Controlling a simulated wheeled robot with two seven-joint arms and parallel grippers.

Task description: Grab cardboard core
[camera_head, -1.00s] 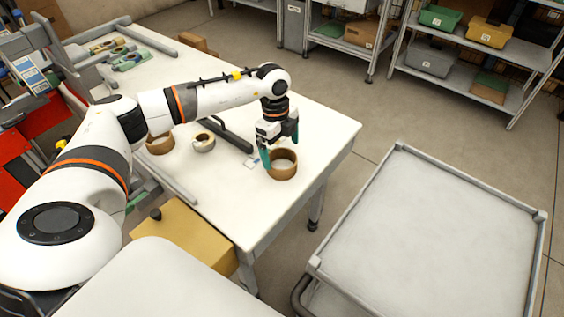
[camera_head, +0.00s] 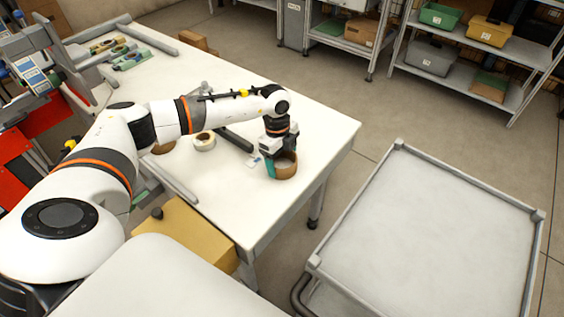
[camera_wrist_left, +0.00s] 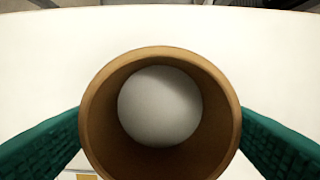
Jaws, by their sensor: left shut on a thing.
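The cardboard core (camera_head: 286,167) is a brown open ring on the white table, near its right corner. In the left wrist view the core (camera_wrist_left: 160,52) is seen from above, with pale tabletop showing through its hole. My left gripper (camera_head: 279,165) is low over the core. Its teal fingers lie against opposite outer sides of the core in the wrist view (camera_wrist_left: 160,135), shut on it. The far finger is mostly hidden in the head view. The core appears upright on its end, at table level. My right gripper is not in view.
A white tape roll (camera_head: 204,141) and a partly hidden brown ring (camera_head: 164,147) lie left of the core. A dark bar (camera_head: 234,139) lies between. A grey-white cart (camera_head: 430,235) stands right of the table (camera_head: 240,215), its top empty. Shelves with bins stand behind.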

